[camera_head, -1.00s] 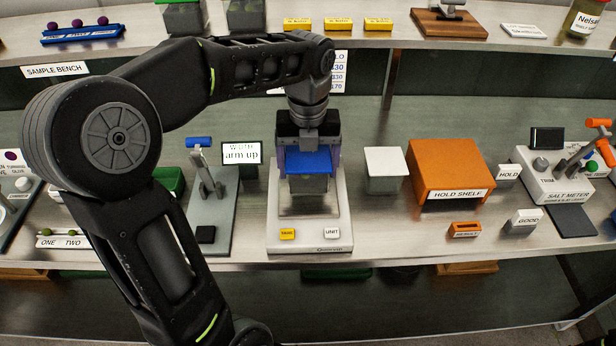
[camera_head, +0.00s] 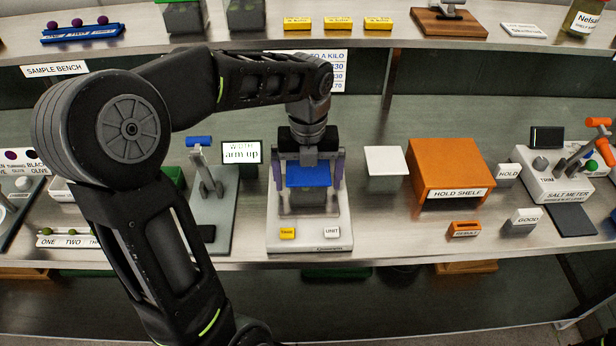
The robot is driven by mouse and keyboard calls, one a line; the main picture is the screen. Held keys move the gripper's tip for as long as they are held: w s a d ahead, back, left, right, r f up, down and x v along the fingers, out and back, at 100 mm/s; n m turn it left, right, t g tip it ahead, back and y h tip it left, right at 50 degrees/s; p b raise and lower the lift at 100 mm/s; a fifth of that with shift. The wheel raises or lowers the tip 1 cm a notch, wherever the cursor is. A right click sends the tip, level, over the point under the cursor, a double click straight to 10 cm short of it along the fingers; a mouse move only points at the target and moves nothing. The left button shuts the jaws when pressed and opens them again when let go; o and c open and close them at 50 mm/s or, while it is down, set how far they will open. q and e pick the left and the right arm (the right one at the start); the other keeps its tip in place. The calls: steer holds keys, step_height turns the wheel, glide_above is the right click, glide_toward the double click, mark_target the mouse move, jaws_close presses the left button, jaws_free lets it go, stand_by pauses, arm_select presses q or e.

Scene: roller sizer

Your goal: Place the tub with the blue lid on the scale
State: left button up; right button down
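The tub with the blue lid (camera_head: 308,175) is over the plate of the scale (camera_head: 310,238), in the middle of the camera_head view. My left gripper (camera_head: 309,180) points down from above, with one finger on each side of the tub, and looks shut on it. The tub looks upright. Its lower part is dim between the fingers, and I cannot tell whether its base touches the plate. The scale has a yellow button and a white UNIT button at its front. My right gripper is not in view.
Right of the scale stand a white-topped block (camera_head: 386,161) and the orange hold shelf (camera_head: 447,169). Left of it are a small screen (camera_head: 241,152) and a grey stand with a blue-topped lever (camera_head: 199,141). My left arm covers part of the left bench.

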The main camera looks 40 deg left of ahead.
arm_select(q)
steer(key=shift+r, duration=0.2)
step_height(320, 180, up, 8)
step_height(320, 180, up, 3)
steer(key=shift+r+p, duration=0.15)
steer(key=shift+p, duration=0.85)
steer(key=shift+r, duration=0.4)
